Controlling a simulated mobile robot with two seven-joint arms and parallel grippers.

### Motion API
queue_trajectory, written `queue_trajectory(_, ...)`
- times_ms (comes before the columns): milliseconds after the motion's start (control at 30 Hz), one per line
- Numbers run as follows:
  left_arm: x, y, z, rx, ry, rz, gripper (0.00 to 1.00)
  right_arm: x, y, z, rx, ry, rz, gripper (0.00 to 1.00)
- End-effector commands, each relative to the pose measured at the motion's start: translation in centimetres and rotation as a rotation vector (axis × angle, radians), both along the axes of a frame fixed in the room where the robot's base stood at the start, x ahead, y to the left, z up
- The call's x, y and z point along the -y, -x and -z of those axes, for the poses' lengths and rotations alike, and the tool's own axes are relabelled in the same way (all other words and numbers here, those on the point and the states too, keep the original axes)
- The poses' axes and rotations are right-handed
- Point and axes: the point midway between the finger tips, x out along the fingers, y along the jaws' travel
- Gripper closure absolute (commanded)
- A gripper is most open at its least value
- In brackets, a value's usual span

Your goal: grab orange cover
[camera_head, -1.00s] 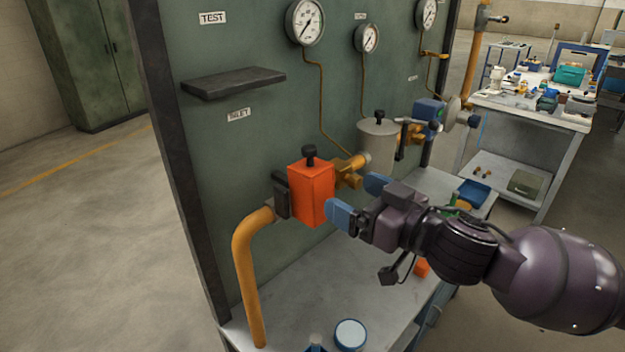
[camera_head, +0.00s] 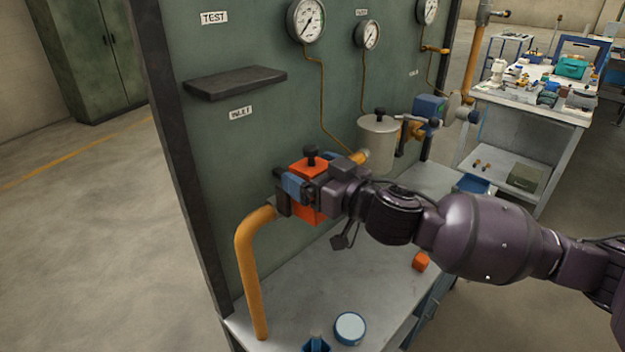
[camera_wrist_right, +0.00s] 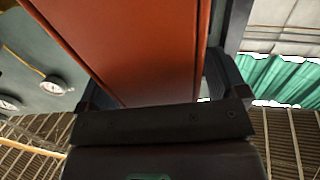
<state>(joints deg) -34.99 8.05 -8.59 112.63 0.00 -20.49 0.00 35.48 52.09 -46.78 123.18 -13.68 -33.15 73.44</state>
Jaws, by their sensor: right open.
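The orange cover (camera_head: 308,206) is a box with a black knob on top. It sits on the orange pipe line at the inlet of the green panel. My right gripper (camera_head: 305,188) is at the cover with its blue-padded fingers open, one on either side of it. In the right wrist view the cover (camera_wrist_right: 135,45) fills the space in front of the palm, between the fingers. I cannot tell whether the fingers touch it. The gripper hides part of the cover in the head view. My left gripper is not in view.
The orange pipe (camera_head: 247,270) bends down to the grey bench (camera_head: 290,305). A dark shelf (camera_head: 235,82) juts from the panel above. A grey canister (camera_head: 377,145) stands to the right. A small orange block (camera_head: 420,261) and a round blue-rimmed lid (camera_head: 350,328) lie on the bench.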

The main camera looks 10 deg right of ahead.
Motion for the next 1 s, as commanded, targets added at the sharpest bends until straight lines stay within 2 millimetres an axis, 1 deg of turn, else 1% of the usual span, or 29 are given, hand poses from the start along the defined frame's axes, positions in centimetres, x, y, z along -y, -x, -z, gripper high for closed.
queue_trajectory(233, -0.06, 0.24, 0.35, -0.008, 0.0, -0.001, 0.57, -0.12, -0.18, 0.03, 0.0, 0.0, 0.0, 0.08)
queue_trajectory(267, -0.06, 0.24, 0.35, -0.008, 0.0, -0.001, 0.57, -0.12, -0.18, 0.03, 0.0, 0.0, 0.0, 0.1)
queue_trajectory(633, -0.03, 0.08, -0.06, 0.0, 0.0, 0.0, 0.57, -0.1, -0.16, 0.02, 0.0, 0.0, 0.0, 0.67)
queue_trajectory(867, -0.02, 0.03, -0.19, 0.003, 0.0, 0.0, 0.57, -0.1, -0.16, -0.08, 0.002, 0.0, 0.0, 0.67)
queue_trajectory(1000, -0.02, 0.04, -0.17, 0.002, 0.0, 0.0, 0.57, -0.12, -0.17, -0.91, 0.004, -0.001, -0.001, 0.67)
